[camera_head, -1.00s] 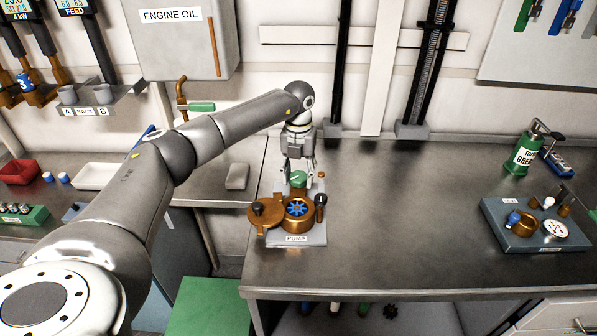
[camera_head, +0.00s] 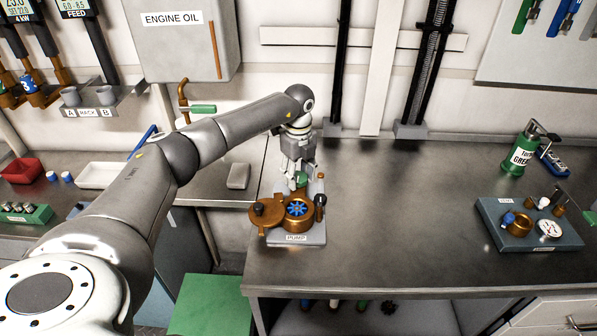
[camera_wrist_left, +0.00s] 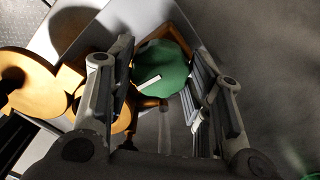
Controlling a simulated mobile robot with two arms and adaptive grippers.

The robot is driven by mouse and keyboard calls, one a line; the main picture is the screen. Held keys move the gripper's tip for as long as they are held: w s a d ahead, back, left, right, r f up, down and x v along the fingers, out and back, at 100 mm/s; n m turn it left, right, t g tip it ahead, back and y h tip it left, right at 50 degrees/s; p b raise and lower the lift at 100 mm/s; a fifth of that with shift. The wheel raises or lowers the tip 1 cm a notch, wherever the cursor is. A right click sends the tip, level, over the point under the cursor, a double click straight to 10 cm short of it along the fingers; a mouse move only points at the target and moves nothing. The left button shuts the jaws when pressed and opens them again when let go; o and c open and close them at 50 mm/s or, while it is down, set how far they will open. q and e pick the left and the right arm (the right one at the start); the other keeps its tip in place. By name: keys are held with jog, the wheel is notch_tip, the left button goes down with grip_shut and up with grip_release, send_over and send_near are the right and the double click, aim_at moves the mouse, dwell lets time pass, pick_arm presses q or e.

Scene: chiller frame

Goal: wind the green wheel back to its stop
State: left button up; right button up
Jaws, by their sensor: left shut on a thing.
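The green wheel (camera_wrist_left: 162,72) sits at the back of the pump, between the fingers of my left gripper (camera_wrist_left: 165,95) in the left wrist view. A short white mark lies across the wheel's face. In the head view the green wheel (camera_head: 301,179) is mostly hidden by my left gripper (camera_head: 299,174), which points down and is shut on it. The pump (camera_head: 296,239) has a bronze body with a blue impeller (camera_head: 298,208) and a bronze cover (camera_head: 266,212) swung out to the left. My right gripper is not in view.
A black-knobbed lever (camera_head: 320,202) stands close to the right of the pump body. Another unit on a blue-grey plate (camera_head: 490,213) and a green grease can (camera_head: 521,155) stand at the right. The middle of the bench is clear.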

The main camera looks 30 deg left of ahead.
aim_at(299, 176)
pick_arm(q)
jog(key=shift+w+r+n, duration=0.15)
jog(key=shift+r+n, duration=0.1)
jog(key=shift+n, duration=0.35)
jog(key=o, duration=1)
jog(key=shift+f, duration=0.1)
jog(key=shift+f, duration=0.1)
notch_tip(299, 176, up, 12)
jog(key=shift+r, duration=0.1)
